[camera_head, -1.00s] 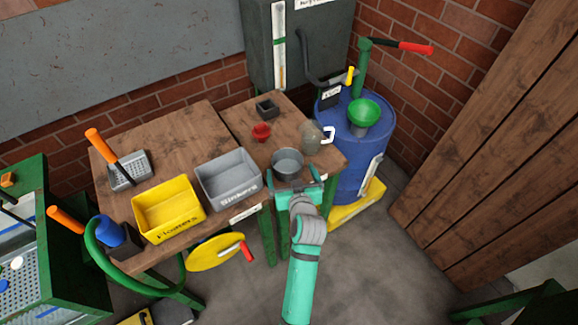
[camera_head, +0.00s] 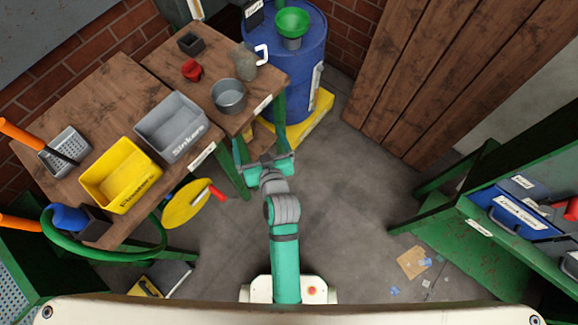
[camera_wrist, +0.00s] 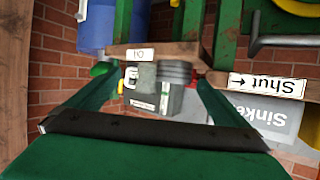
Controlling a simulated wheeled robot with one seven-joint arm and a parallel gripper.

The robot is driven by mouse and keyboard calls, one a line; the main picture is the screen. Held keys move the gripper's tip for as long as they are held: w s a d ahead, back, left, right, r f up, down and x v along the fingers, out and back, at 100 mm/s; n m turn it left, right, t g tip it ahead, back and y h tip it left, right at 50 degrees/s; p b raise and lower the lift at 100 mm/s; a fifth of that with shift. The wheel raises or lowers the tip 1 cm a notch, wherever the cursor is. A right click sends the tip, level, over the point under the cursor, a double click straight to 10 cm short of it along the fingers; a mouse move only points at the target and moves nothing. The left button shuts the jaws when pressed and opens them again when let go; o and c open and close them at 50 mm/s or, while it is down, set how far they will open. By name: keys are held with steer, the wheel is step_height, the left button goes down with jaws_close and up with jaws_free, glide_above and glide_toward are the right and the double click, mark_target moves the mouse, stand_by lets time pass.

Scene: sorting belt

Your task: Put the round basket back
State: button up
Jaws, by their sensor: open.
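A round grey metal basket (camera_head: 229,96) stands upright on the small wooden table (camera_head: 196,70), near its front edge. A grey ribbed round shape in the wrist view (camera_wrist: 174,72) looks like the same basket, seen upside down. My gripper (camera_head: 263,150) is open and empty. It is in front of the small table, apart from the basket, with its fingers pointing towards the table.
A cloudy jug (camera_head: 244,64), a red piece (camera_head: 192,70) and a dark square box (camera_head: 190,42) share the table. Grey (camera_head: 172,126) and yellow (camera_head: 121,174) bins stand left. A blue drum (camera_head: 303,60) is behind; a green shelf (camera_head: 500,215) is right. Open floor lies between.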

steer(key=s+d+f+m+t+h, duration=0.1)
steer(key=s+d+h, duration=0.15)
steer(key=s, duration=0.45)
steer(key=s+d+f+m+h, duration=0.1)
steer(key=s+d+m, duration=0.1)
steer(key=s+d, duration=0.35)
steer(key=s+d+r, duration=0.1)
steer(key=s+r, duration=0.2)
steer(key=s, duration=0.4)
steer(key=s+r+t, duration=0.1)
steer(key=s+r, duration=0.2)
steer(key=s, duration=0.5)
steer(key=shift+s+d+r+m+h, duration=0.25)
steer(key=shift+s+d+m+h, duration=0.05)
steer(key=shift+d+h, duration=0.15)
